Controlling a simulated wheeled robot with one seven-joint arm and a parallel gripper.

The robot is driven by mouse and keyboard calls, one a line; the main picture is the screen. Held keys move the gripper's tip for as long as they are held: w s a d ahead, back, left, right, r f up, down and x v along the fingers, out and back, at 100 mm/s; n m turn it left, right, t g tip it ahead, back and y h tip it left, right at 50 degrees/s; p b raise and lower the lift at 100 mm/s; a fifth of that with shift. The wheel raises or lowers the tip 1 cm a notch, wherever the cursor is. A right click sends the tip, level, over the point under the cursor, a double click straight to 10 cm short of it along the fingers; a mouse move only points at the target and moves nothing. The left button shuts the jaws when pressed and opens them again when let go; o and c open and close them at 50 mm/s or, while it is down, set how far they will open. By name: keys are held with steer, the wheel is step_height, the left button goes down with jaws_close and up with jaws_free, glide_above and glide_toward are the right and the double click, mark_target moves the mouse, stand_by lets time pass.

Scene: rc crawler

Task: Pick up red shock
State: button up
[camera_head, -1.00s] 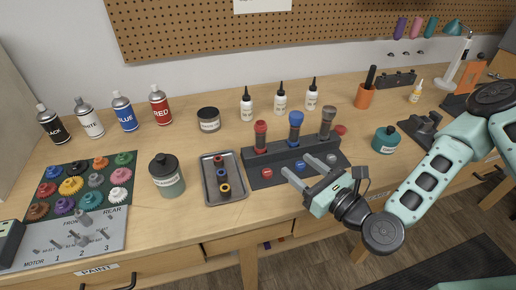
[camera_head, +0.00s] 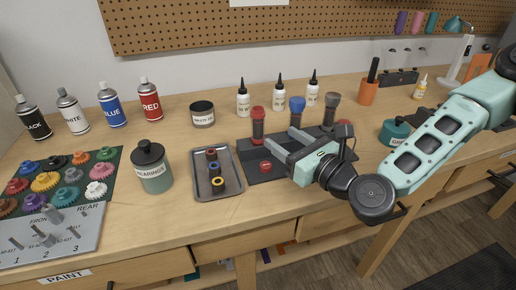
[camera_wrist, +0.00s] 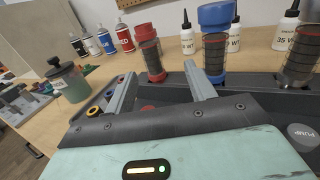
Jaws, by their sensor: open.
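The red shock (camera_head: 258,123) stands upright in the dark stand (camera_head: 262,174), at its left end. In the wrist view the red shock (camera_wrist: 148,50) stands beyond my fingertips, roughly between them. A blue shock (camera_head: 296,110) stands in the middle of the stand, its lower part hidden by my gripper. A third, brown-grey shock (camera_head: 329,110) stands at the right. My gripper (camera_head: 281,143) is open and empty over the stand, in front of the red and blue shocks. In the wrist view my gripper (camera_wrist: 160,75) shows its two fingers spread apart.
A grey tray (camera_head: 199,184) with several small rings lies left of the stand. A bearings jar (camera_head: 152,167) stands farther left. White bottles (camera_head: 243,99) stand behind the shocks. A teal jar (camera_head: 394,131) is at the right. The front strip of bench is clear.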

mark_target(264, 129)
steer(key=b, duration=0.3)
steer(key=shift+s+a+f, duration=0.15)
steer(key=shift+a+f, duration=0.1)
steer(key=shift+f, duration=0.15)
steer(key=x, duration=0.2)
steer(key=p+x, duration=0.1)
steer(key=x, duration=0.1)
steer(key=shift+a+r, duration=0.1)
steer(key=shift+r, duration=0.25)
steer(key=shift+a+p+x, duration=0.2)
steer(key=shift+p+x, duration=0.25)
steer(key=shift+x, duration=2.55)
steer(key=shift+s+r, duration=0.1)
steer(key=shift+s, duration=0.05)
steer(key=c, duration=1.2)
